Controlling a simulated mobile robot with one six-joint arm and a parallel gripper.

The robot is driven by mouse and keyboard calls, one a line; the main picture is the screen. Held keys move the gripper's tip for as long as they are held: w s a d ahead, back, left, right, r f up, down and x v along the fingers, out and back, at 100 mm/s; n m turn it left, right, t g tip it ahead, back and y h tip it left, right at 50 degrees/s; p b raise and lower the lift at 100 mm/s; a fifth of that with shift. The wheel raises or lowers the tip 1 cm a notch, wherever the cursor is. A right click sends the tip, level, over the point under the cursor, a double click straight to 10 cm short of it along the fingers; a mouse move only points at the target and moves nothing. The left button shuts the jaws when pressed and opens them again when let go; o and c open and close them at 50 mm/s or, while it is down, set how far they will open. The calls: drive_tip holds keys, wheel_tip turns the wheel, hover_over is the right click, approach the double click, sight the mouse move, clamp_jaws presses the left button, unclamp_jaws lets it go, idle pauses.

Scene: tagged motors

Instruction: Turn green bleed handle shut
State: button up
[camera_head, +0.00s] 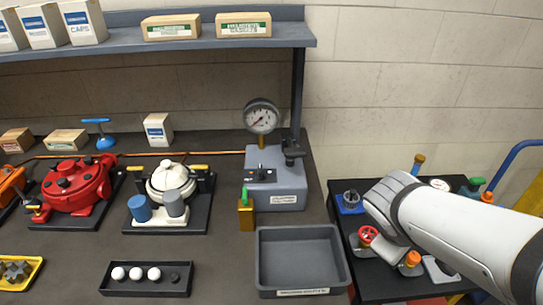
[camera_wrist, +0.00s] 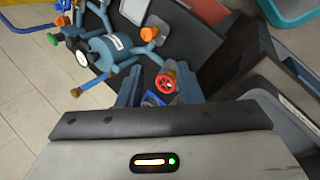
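A green handle (camera_head: 245,194) stands upright on a small brass block (camera_head: 247,217) on the bench, in front of the grey gauge unit (camera_head: 276,182). A second green piece (camera_head: 476,182) is on the dark cart at the right; a green knob also shows in the wrist view (camera_wrist: 52,39) on a blue-grey fitting. I cannot tell from its look which one is the bleed handle. My gripper (camera_wrist: 158,90) is over the cart, its fingers apart with nothing visibly held. A red handwheel (camera_wrist: 165,82) shows beyond and between them. In the head view my arm hides the fingers.
A grey tray (camera_head: 262,260) stands empty at the bench's right front. The red handwheel (camera_head: 368,235) and an orange knob (camera_head: 412,258) crowd the cart (camera_head: 385,288) near my arm. A blue rail (camera_head: 510,160) is at far right.

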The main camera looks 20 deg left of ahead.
drive_tip(key=w+a+n+t, duration=0.4)
drive_tip(key=w+a+n, duration=0.1)
drive_tip(key=a+n, duration=0.35)
drive_tip(key=n+t+y, duration=0.4)
drive_tip(key=n+y, duration=0.6)
drive_tip(key=n, duration=0.9)
approach(245, 197)
drive_tip(key=x, duration=0.4)
drive_tip(key=shift+a+f, duration=0.15)
drive_tip(key=shift+a, duration=0.05)
drive_tip(key=x, duration=0.7)
drive_tip(key=shift+w+d, duration=0.1)
drive_tip(key=shift+w, duration=0.1)
drive_tip(key=shift+c, duration=0.3)
